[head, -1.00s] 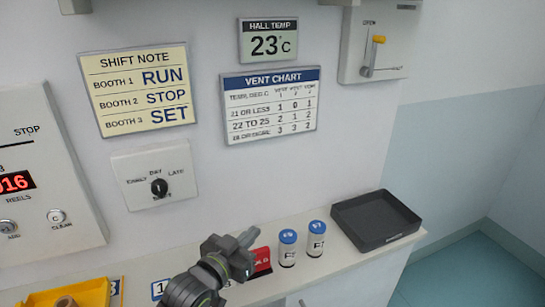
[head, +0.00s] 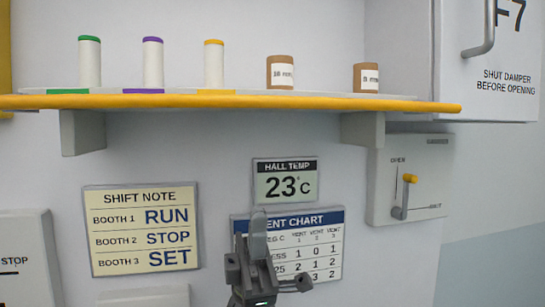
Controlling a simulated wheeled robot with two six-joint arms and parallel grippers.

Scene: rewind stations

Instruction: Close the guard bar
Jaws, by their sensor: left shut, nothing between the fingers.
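A long yellow bar (head: 300,101) runs along the front of the wall shelf across the head view. Its right end reaches past the shelf's end. I cannot tell for sure whether it is the guard bar or how it is fixed. My left gripper (head: 258,232) points up at the bottom middle, below the shelf and in front of the vent chart. It is shut and empty, apart from the yellow bar. My right gripper is not in view.
The shelf carries white spindles with green, purple (head: 153,62) and yellow tops, and two brown rolls (head: 280,72). Shelf brackets (head: 82,132) hang below. A damper lever (head: 405,195) and a white cabinet (head: 490,60) are at the right. A shift note (head: 141,230) hangs left.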

